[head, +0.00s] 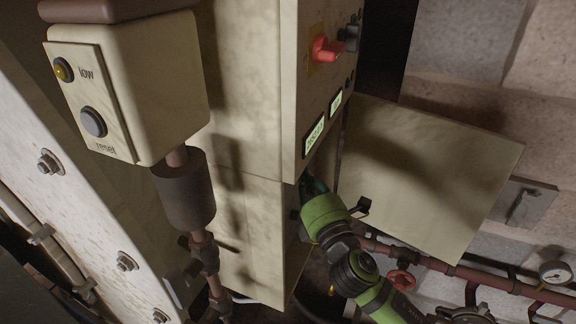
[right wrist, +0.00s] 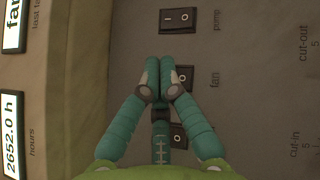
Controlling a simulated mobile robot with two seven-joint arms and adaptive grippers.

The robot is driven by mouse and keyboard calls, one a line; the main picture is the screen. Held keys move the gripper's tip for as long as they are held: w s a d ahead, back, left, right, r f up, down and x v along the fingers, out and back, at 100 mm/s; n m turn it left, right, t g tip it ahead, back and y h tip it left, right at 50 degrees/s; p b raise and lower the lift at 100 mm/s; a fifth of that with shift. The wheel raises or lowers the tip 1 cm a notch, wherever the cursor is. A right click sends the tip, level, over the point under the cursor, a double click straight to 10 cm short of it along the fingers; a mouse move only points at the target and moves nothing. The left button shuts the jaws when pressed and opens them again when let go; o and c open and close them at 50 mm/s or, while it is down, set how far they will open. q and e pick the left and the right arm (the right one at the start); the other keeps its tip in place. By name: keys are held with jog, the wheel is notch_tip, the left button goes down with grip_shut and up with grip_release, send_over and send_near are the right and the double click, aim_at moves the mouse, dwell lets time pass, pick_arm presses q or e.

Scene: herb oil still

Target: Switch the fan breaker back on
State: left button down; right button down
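The fan breaker (right wrist: 185,76) is a small black rocker marked I and O, beside the word "fan" in the right wrist view. My right gripper (right wrist: 160,80) has its teal fingers together, with the tips beside the breaker and overlapping its left edge. I cannot tell whether they touch it, nor which way the rocker is set. In the head view my right gripper (head: 316,186) is at the lower part of the cabinet (head: 240,90), its fingers partly hidden by the cabinet's edge. My left gripper is not in view.
A pump switch (right wrist: 178,20) and another rocker (right wrist: 178,136) flank the fan breaker. An open door panel (head: 430,180) stands right of my right gripper. A red switch (head: 325,49) is higher up. A low/reset box (head: 130,90) and red pipes (head: 450,268) are nearby.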

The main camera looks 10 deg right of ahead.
jog(key=shift+a, duration=0.1)
dwell(0.4)
jog(key=shift+w+a, duration=0.25)
jog(key=shift+a, duration=0.05)
jog(key=shift+w+a+r, duration=0.1)
jog(key=shift+w+a, duration=0.05)
jog(key=shift+a, duration=0.1)
dwell(0.7)
jog(key=shift+d, duration=0.15)
jog(key=shift+s+d, duration=0.45)
jog(key=shift+d, duration=0.05)
jog(key=s+d, duration=0.1)
jog(key=d, duration=0.1)
jog(key=s+d, duration=0.1)
jog(key=d, duration=0.1)
jog(key=shift+s+f, duration=0.35)
jog(key=shift+f, duration=0.05)
jog(key=shift+f, duration=0.1)
